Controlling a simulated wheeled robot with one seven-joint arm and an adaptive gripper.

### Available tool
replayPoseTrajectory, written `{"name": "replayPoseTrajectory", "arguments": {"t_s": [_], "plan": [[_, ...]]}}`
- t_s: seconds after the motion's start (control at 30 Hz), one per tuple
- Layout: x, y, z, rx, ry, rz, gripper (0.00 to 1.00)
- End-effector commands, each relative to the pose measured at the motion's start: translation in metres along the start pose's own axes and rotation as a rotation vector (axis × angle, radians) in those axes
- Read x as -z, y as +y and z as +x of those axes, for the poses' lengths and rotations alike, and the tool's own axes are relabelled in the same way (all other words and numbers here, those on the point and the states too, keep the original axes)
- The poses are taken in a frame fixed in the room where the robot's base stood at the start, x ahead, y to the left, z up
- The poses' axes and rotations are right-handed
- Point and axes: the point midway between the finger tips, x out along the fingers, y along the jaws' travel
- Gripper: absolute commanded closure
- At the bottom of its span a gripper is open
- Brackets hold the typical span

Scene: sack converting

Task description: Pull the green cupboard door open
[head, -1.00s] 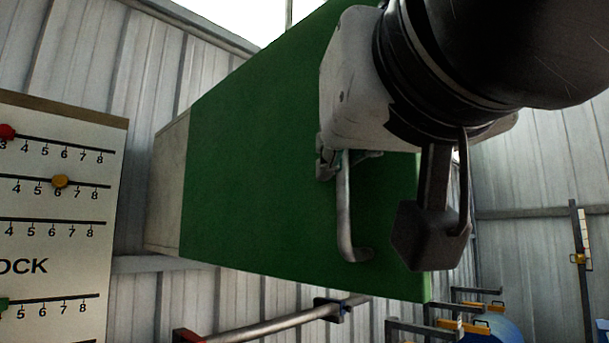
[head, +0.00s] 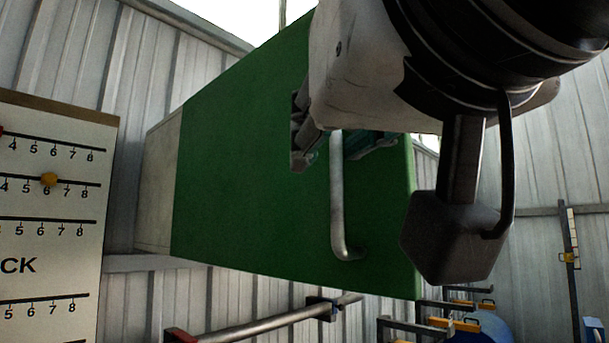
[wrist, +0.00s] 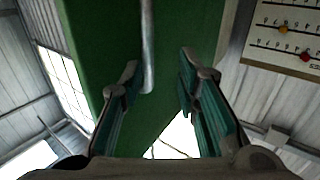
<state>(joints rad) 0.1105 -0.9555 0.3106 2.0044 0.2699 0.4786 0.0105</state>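The green cupboard door (head: 240,180) fills the middle of the head view and looks flush with the pale cupboard body (head: 155,190) at its left. It carries an upright metal bar handle (head: 338,205) near its right edge; my arm hides the handle's top. My gripper (head: 340,150) is at the handle's upper part, with one finger on each side of the bar. In the wrist view the gripper (wrist: 158,68) is open, and the handle (wrist: 148,45) runs between the fingers, nearer the left one. I cannot tell whether that finger touches it.
A white board with numbered scales (head: 50,220) stands at the left. A metal rail (head: 260,325) runs below the cupboard. Blue drums (head: 480,333) and an upright post (head: 570,260) are at the lower right. Corrugated walls stand behind.

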Motion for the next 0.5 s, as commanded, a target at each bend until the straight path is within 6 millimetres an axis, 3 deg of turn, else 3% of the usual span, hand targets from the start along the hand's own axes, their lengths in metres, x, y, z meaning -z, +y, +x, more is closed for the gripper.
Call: {"name": "replayPoseTrajectory", "arguments": {"t_s": [0.3,0.5], "plan": [[0.002,0.004,-0.064,-0.006,0.004,0.007,0.71],[0.002,0.005,-0.087,-0.008,0.002,0.007,0.71]]}}
